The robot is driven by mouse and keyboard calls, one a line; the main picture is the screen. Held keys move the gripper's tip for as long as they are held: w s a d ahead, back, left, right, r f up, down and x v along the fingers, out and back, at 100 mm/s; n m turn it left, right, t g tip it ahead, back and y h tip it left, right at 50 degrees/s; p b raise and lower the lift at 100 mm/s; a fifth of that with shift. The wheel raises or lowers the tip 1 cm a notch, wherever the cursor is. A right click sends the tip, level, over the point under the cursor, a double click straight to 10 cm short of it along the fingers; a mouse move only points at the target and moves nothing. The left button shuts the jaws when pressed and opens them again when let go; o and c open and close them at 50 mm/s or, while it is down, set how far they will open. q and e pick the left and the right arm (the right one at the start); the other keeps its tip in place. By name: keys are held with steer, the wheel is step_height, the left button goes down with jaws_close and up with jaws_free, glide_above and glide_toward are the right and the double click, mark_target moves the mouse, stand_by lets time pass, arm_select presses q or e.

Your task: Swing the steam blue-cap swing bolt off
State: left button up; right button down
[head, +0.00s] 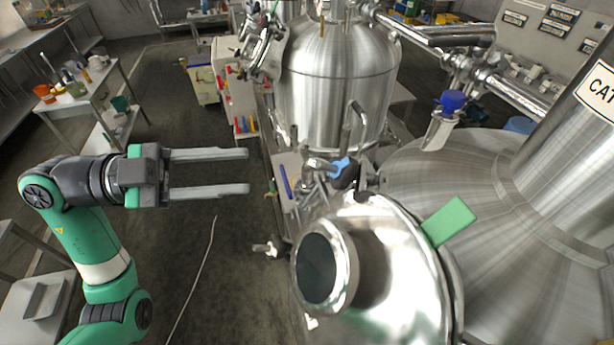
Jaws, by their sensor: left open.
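A blue wing-shaped piece (340,167) sits on dark and metal fittings at the upper edge of the round steel lid (390,262). A second blue cap (452,101) tops a tapered steel fitting on the right-hand tank. I cannot tell which one is the steam swing bolt, as no label shows by either. My left gripper (248,171) is open and empty, its two grey fingers pointing right. It is apart from the fittings, left of the blue wing-shaped piece. My right gripper is not in view.
The lid has a dark round sight glass (316,268) and a green plate (448,220) at its right edge. A steel tank (335,75) stands behind, with pipes (430,35) at upper right. A bench (88,92) stands far left. The floor below my left gripper is open.

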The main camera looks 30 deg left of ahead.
mark_target(316, 167)
arm_select(q)
steer(key=w+d, duration=0.2)
steer(key=d, duration=0.1)
steer(key=w+d+n, duration=0.1)
steer(key=d, duration=0.2)
steer(key=w+d+n+p, duration=0.1)
steer(key=w+d, duration=0.1)
steer(key=shift+w+d+r+g+h, duration=0.25)
steer(key=shift+w+d+g+h, duration=0.05)
steer(key=shift+d+g+h, duration=0.1)
jaws_close()
stand_by(1.3)
